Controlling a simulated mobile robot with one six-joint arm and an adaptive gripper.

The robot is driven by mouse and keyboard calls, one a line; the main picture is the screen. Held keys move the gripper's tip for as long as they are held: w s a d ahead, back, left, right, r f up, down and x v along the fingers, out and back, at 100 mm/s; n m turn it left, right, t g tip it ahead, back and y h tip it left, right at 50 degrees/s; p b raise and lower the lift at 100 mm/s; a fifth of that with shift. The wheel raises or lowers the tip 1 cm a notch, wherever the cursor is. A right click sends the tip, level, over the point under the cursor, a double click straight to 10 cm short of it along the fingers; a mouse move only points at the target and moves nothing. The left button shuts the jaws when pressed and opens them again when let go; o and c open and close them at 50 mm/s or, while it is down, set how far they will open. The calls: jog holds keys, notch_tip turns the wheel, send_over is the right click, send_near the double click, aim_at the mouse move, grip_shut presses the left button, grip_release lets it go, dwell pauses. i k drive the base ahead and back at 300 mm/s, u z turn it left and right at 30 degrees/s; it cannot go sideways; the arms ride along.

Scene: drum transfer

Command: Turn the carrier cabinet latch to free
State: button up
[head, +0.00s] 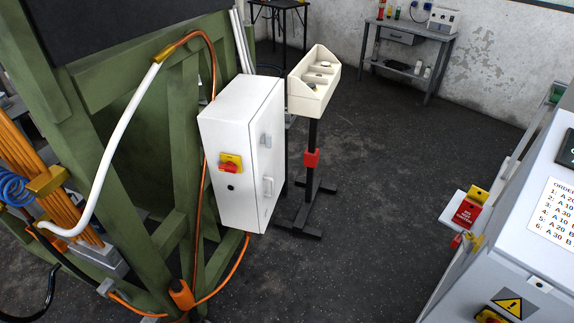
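A white cabinet (226,189) is mounted beside the green frame, left of the middle. Its front face carries a red and yellow rotary switch (231,164) with a small black round fitting (231,187) below it. Its right side face has a small grey latch-like fitting (266,141) near the top and a pale handle (268,187) lower down. The latch's exact turn position is too small to tell. No label naming this cabinet is legible. My gripper is not in view.
A green frame (180,130) with hoses and an orange cable (229,275) fills the left. A cream bin (315,82) stands on a black post behind the cabinet. Dark floor (370,200) between is clear.

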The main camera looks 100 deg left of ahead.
aim_at(267, 140)
jog(key=u, duration=0.05)
jog(key=i, duration=0.95)
jog(key=u, duration=3.75)
